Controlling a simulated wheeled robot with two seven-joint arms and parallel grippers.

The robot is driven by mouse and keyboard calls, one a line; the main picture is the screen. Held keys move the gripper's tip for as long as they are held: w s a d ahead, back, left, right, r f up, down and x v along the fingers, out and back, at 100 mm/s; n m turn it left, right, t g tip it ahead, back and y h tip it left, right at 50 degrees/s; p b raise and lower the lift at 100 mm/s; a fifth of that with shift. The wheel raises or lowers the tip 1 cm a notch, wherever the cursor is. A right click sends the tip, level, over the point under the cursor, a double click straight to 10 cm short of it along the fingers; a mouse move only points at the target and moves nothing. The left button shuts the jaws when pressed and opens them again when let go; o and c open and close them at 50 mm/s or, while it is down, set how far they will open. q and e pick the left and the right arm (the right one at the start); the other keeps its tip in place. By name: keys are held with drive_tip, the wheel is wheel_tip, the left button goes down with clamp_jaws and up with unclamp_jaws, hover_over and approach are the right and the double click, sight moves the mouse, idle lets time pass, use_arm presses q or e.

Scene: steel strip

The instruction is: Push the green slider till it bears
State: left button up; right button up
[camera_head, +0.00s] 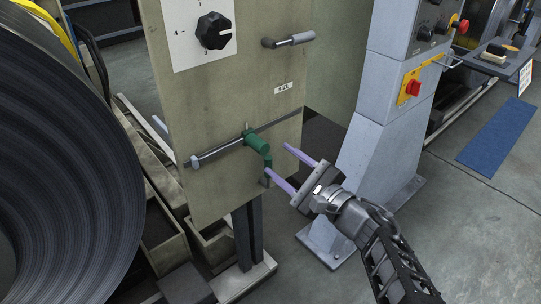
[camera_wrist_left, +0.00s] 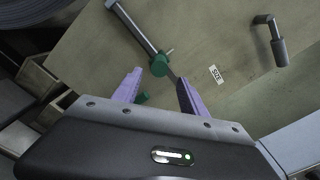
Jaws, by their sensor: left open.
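The green slider (camera_head: 257,143) sits on a grey rail (camera_head: 222,151) that runs slanting across the beige panel. A green arm hangs down from its body. The slider also shows in the left wrist view (camera_wrist_left: 159,66), just past and between the fingertips. My left gripper (camera_head: 277,160) is open, with its purple fingers pointing at the panel, right of and below the slider's body. The lower finger is near the green arm's lower end; I cannot tell whether they touch. In the left wrist view (camera_wrist_left: 160,78) nothing is clamped between the fingers. My right gripper is not in view.
The panel (camera_head: 215,185) also carries a black rotary knob (camera_head: 214,31), a grey handle (camera_head: 289,40) and a small label (camera_head: 284,88). A large dark steel coil (camera_head: 70,150) stands at left. A grey pedestal (camera_head: 365,150) with a red switch stands close right.

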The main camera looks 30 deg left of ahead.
sight(265, 151)
use_arm(q)
drive_tip(key=shift+a, duration=0.1)
drive_tip(key=shift+w+a+f, duration=0.1)
drive_tip(key=shift+w+a, duration=0.05)
drive_tip(key=shift+a, duration=0.4)
drive_tip(key=b+x, duration=0.2)
drive_tip(key=x, duration=0.4)
drive_tip(key=shift+w+a+b, duration=0.1)
drive_tip(key=shift+a+b, duration=0.2)
drive_tip(key=shift+c, duration=0.4)
clamp_jaws()
idle(0.5)
